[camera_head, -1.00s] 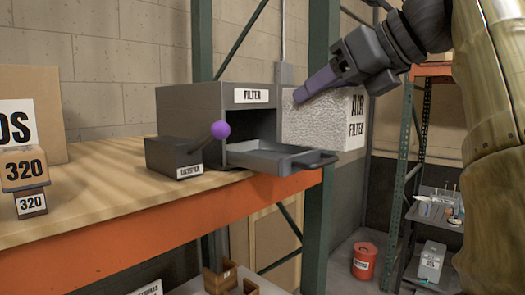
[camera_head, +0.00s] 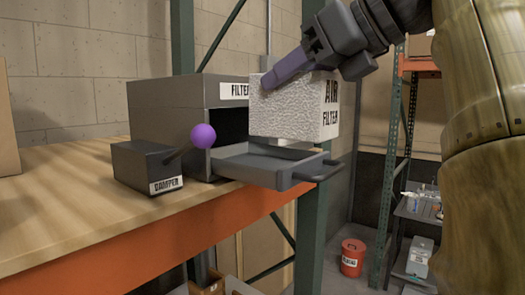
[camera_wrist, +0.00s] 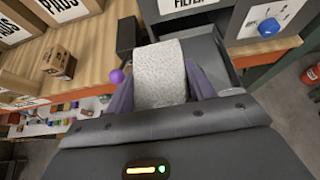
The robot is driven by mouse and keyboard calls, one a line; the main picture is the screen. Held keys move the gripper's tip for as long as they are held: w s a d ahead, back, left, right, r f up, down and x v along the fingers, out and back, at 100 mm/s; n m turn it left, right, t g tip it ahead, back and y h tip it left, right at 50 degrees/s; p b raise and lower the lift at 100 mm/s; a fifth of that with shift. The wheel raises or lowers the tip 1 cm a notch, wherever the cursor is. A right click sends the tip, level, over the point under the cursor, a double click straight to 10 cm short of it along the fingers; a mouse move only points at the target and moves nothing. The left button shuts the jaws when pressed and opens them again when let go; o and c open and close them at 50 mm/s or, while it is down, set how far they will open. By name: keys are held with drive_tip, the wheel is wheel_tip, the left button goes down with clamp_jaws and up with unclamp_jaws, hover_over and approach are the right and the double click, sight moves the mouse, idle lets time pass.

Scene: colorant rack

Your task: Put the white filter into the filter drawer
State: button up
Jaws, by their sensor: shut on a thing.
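The white filter (camera_head: 292,108), a textured block marked AIR FILTER, is held by my gripper (camera_head: 285,70). In the wrist view the filter (camera_wrist: 160,75) sits between the two purple fingers of my gripper (camera_wrist: 160,88). In the head view the filter is over the right part of the open filter drawer (camera_head: 240,168). The drawer is a shallow grey tray with a handle, pulled out of the grey filter housing (camera_head: 165,108). I cannot tell whether the filter's underside touches the drawer. The filter hides part of the housing's opening.
A dark damper box (camera_head: 140,168) with a purple-knobbed lever (camera_head: 203,136) stands just left of the drawer. The wooden shelf (camera_head: 60,195) is clear in front. A green rack post (camera_head: 312,215) rises beside the drawer. A red bucket (camera_head: 352,257) is on the floor.

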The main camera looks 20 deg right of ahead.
drive_tip(key=w+f+p, duration=0.1)
drive_tip(key=w+f, duration=0.4)
drive_tip(key=w, duration=0.5)
drive_tip(key=shift+w+a+f, duration=0.25)
drive_tip(key=shift+w+a, duration=0.1)
drive_tip(key=shift+w+a+f+p, duration=0.1)
drive_tip(key=shift+w+f+p, duration=0.1)
drive_tip(key=shift+w+f, duration=0.5)
drive_tip(key=shift+w+f+p, duration=0.2)
drive_tip(key=shift+w+f, duration=0.25)
drive_tip(key=shift+w, duration=0.35)
drive_tip(key=shift+s, duration=0.1)
drive_tip(key=o, duration=1.1)
drive_tip(key=shift+c, duration=0.2)
